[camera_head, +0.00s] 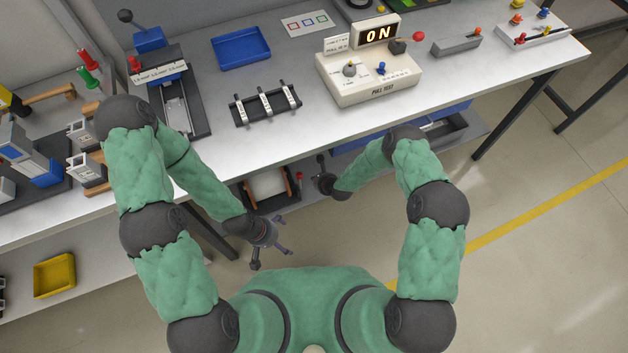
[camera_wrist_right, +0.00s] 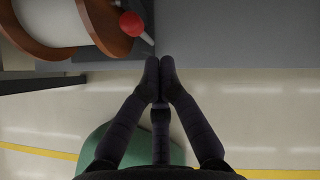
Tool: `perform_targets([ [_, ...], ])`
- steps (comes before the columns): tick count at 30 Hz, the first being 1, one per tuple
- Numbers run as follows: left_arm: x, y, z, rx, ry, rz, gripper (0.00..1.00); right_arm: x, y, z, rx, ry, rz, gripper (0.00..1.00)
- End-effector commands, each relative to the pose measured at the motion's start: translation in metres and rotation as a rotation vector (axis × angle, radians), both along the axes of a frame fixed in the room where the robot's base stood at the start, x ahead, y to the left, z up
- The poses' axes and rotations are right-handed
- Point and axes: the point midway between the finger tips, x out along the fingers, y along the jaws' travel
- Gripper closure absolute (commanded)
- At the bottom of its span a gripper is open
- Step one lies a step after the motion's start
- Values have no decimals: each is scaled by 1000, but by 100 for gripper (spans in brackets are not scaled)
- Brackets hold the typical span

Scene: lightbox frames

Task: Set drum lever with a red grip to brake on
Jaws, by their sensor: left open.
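The drum (camera_head: 268,187) is pale with brown wooden ends and sits in a dark frame below the front edge of the workbench. Its lever with a red grip (camera_head: 299,176) stands at the drum's right side. In the right wrist view the drum (camera_wrist_right: 50,22) is at the upper left and the red grip (camera_wrist_right: 131,24) is beside its wooden end. My right gripper (camera_wrist_right: 161,66) has its fingertips together, empty, below and right of the red grip and apart from it. My left gripper (camera_head: 273,246) is open and empty, in front of the drum.
The workbench (camera_head: 215,110) holds a pull test box (camera_head: 370,72) reading ON, a blue tray (camera_head: 241,47) and a small rack (camera_head: 265,104). The bench edge overhangs the drum. A yellow tray (camera_head: 54,273) lies on the lower shelf at left. The floor at right is clear.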

Motion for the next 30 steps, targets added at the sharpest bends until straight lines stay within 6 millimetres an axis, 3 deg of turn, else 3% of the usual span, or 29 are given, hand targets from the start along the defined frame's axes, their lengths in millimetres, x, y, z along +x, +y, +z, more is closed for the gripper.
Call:
perform_targets([
  [3,0,0,13,0,1,1,0,-5,-4,25,0,5,1,100],
  [10,-1,0,24,0,2,-1,0,-10,-9,54,0,6,1,100],
  [30,-1,0,25,0,2,-1,0,-13,-10,59,1,8,1,100],
])
